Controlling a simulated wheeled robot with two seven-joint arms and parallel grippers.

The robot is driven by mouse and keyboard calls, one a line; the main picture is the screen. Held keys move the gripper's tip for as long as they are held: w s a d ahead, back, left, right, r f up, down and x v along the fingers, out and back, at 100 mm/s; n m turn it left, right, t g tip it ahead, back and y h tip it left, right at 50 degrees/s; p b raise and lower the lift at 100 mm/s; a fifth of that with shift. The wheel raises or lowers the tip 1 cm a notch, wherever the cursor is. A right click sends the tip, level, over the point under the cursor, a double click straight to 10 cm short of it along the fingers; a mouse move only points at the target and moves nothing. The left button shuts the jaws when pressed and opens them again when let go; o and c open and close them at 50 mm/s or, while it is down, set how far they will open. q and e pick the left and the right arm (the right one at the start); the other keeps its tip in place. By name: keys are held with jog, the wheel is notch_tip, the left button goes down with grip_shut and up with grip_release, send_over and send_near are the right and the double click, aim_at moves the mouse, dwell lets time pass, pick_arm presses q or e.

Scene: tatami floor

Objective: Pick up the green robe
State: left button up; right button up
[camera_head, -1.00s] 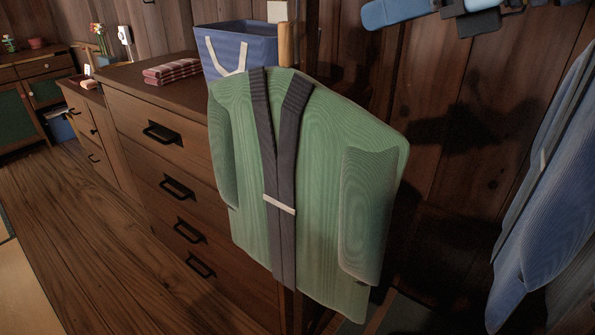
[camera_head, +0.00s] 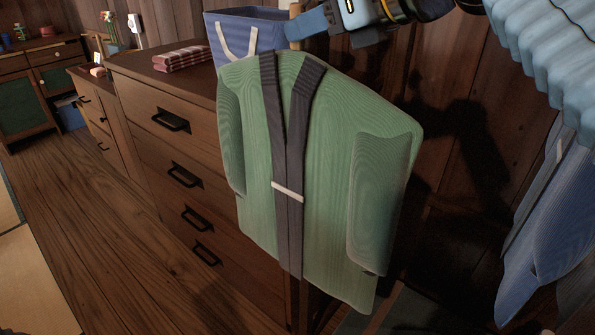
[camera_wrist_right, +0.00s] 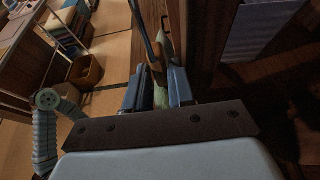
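The green robe (camera_head: 325,190) hangs upright in the middle of the head view, with dark grey collar bands and a pale tie. It hangs in front of the dresser's right end. My right gripper (camera_head: 312,28) is just above the robe's top edge, beside a wooden post. In the right wrist view the two blue fingers (camera_wrist_right: 159,90) stand apart. A narrow strip of the green robe (camera_wrist_right: 162,97) shows between them, with a brown wooden piece above it. Whether the fingers touch the cloth cannot be told. My left gripper is in no view.
A wooden dresser (camera_head: 135,98) with black handles stands at left. It carries a blue basket (camera_head: 268,33) and folded striped cloth (camera_head: 183,57). A blue garment (camera_head: 560,235) hangs at right. The wooden floor (camera_head: 90,220) at left is clear.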

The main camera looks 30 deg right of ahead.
grip_shut()
jog(key=shift+r, duration=0.1)
dwell(1.3)
